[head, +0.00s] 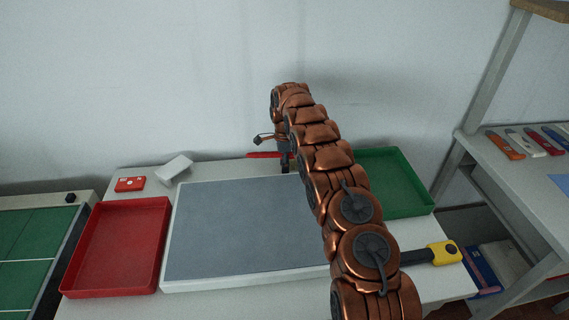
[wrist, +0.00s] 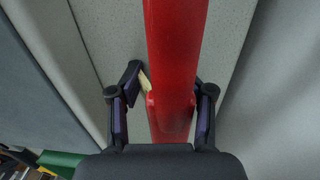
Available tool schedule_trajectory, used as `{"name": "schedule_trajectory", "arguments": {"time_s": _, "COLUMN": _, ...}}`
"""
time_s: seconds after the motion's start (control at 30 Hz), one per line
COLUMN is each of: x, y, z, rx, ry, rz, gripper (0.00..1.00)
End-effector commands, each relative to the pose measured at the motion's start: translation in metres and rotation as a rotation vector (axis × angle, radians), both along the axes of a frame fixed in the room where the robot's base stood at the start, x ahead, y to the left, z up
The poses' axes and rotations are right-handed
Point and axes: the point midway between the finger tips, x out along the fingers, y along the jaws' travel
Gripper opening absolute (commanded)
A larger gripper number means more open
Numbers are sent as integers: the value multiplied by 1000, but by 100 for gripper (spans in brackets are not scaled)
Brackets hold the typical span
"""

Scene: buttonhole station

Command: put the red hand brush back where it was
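The red hand brush (head: 261,155) lies at the back edge of the white table, behind the grey board, partly hidden by my arm. In the wrist view its red body (wrist: 174,60) runs up the middle, with a little pale bristle at its left side. My gripper (wrist: 165,100) is over the brush, one dark finger on each side. A gap shows at the left finger; the right finger is close to the brush, and contact cannot be told. In the head view my gripper (head: 284,160) is largely hidden by my arm.
A red tray (head: 75,285) stands left of the grey board (head: 240,225), a green tray (head: 415,205) right. A red box (head: 130,184) and white block (head: 174,167) lie back left. A yellow-and-black tool (head: 445,253) lies front right. The wall is close behind.

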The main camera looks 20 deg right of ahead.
Motion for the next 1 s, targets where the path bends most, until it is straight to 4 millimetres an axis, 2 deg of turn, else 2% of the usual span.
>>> {"name": "schedule_trajectory", "arguments": {"time_s": 0.03, "x": -2, "y": 0, "z": -3, "rx": 0, "ry": 7, "rz": 0, "gripper": 53}}
{"name": "schedule_trajectory", "arguments": {"time_s": 0.13, "x": -2, "y": 0, "z": -3, "rx": 0, "ry": 6, "rz": 0, "gripper": 62}}
{"name": "schedule_trajectory", "arguments": {"time_s": 0.47, "x": 0, "y": 0, "z": 2, "rx": 0, "ry": 1, "rz": 0, "gripper": 62}}
{"name": "schedule_trajectory", "arguments": {"time_s": 0.67, "x": 2, "y": 1, "z": 18, "rx": 0, "ry": -3, "rz": 2, "gripper": 62}}
{"name": "schedule_trajectory", "arguments": {"time_s": 0.8, "x": 3, "y": 0, "z": 41, "rx": -1, "ry": -5, "rz": 0, "gripper": 62}}
{"name": "schedule_trajectory", "arguments": {"time_s": 1.0, "x": 5, "y": 0, "z": 63, "rx": -1, "ry": -5, "rz": 1, "gripper": 62}}
